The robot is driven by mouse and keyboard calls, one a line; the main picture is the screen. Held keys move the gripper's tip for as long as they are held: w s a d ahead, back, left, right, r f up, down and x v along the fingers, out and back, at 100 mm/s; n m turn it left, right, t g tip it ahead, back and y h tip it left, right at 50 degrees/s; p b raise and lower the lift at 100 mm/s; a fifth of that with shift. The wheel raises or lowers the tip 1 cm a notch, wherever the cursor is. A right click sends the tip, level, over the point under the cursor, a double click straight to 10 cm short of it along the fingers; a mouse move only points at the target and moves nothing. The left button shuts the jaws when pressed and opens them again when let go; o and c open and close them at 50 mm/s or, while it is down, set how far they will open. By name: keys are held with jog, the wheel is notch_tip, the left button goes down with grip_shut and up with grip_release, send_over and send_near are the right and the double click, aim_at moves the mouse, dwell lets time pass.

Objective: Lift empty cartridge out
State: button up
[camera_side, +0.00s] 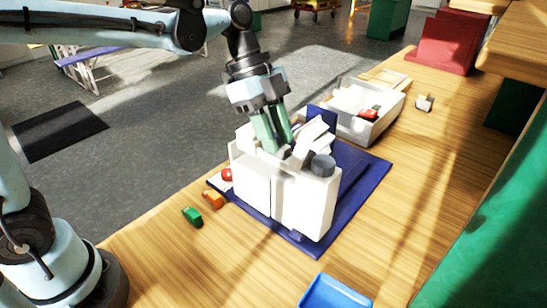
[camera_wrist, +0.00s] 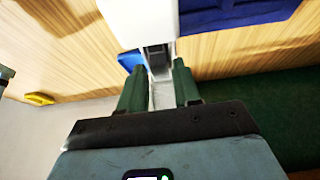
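A white boxy machine (camera_side: 305,205) stands upright on a blue mat (camera_side: 362,185), its top open with raised white flaps. My gripper (camera_side: 277,148) points down into the open top with its green fingers apart. In the wrist view my gripper (camera_wrist: 157,68) has a finger on each side of a narrow pale grey piece (camera_wrist: 162,95), in line with a dark slot in the white machine (camera_wrist: 145,22). This piece may be the cartridge. I cannot tell whether the fingers touch it. The fingertips are partly hidden by the machine in the side view.
A white open bin (camera_side: 345,103) with a red and a green item stands behind the machine. A blue tray (camera_side: 336,293) lies at the front. A green block (camera_side: 192,216), an orange block (camera_side: 213,199) and a red round item (camera_side: 227,174) are at the left.

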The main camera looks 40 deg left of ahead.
jog(key=c, duration=0.5)
jog(key=shift+r, duration=3)
